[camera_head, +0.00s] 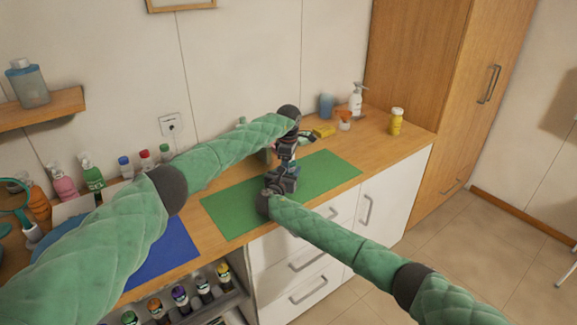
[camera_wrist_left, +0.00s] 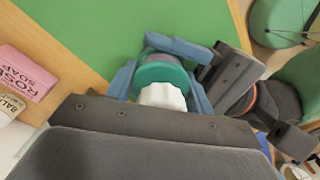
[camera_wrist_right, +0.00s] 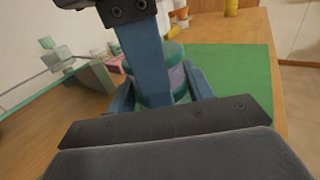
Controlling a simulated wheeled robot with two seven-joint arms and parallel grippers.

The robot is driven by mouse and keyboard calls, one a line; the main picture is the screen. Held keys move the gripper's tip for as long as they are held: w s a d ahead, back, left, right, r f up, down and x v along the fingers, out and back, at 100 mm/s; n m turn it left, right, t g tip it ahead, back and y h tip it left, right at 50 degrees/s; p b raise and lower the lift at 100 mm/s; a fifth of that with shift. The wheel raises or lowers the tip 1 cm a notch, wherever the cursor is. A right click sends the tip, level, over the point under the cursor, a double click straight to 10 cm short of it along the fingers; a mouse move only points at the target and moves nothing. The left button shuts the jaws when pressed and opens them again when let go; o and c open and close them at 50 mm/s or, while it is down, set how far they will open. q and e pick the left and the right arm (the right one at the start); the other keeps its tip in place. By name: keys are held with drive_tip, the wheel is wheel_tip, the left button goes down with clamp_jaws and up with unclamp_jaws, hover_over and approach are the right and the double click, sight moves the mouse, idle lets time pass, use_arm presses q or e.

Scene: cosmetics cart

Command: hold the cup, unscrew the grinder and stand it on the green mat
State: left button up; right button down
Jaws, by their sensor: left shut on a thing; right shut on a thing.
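In the head view my left gripper (camera_head: 287,152) comes down from above, and my right gripper (camera_head: 282,182) is just below it, over the green mat (camera_head: 332,174). In the left wrist view my left gripper (camera_wrist_left: 160,88) is shut on the grinder, whose white ribbed part (camera_wrist_left: 162,96) and teal disc (camera_wrist_left: 161,73) show between the blue fingers. In the right wrist view my right gripper (camera_wrist_right: 160,92) is shut on the teal cup (camera_wrist_right: 177,82), which has a purple band. A blue finger of the left gripper hides part of it. Whether the two parts are still joined cannot be told.
A blue mat (camera_head: 165,250) lies left of the green mat. Pink and green bottles (camera_head: 90,172) stand at the back left. A yellow sponge (camera_head: 324,131), spray bottle (camera_head: 357,99) and yellow bottle (camera_head: 396,121) stand at the back right. The green mat's right half is clear.

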use_arm(q)
drive_tip(key=n, duration=0.3)
drive_tip(key=shift+d, duration=0.1)
use_arm(e)
drive_tip(key=shift+a, duration=0.15)
use_arm(q)
drive_tip(key=shift+c, duration=0.2)
drive_tip(key=o, duration=1.1)
drive_tip(key=shift+r, duration=0.1)
drive_tip(key=shift+r, duration=2.2)
use_arm(e)
drive_tip(key=c, duration=0.5)
unclamp_jaws()
